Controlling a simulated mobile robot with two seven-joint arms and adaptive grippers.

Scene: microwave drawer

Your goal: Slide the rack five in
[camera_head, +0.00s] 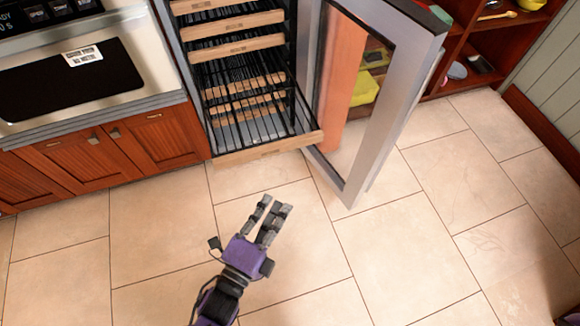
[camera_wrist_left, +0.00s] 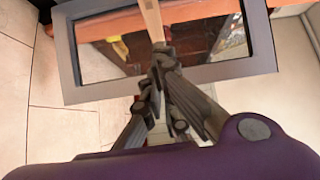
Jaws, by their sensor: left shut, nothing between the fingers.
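A tall cooler cabinet (camera_head: 296,45) stands open with several wire racks that have pale wooden fronts. The lowest rack that shows (camera_head: 268,148) is slid out well past the others, its wooden front over the floor. I cannot read which rack is number five. My left gripper (camera_head: 276,204) is in front of that rack, apart from it in the head view, its fingers pointing toward the cabinet. It is shut and empty. In the left wrist view its fingertips (camera_wrist_left: 161,52) are together, with a pale wooden strip (camera_wrist_left: 152,20) beyond them. My right gripper is out of view.
The cooler's glass door (camera_head: 396,100) stands wide open right of the racks; its grey frame (camera_wrist_left: 205,74) also shows in the left wrist view. Red-brown cabinets (camera_head: 165,139) and an oven (camera_head: 75,80) are at the left. An open shelf (camera_head: 460,45) is behind the door. The tiled floor is clear.

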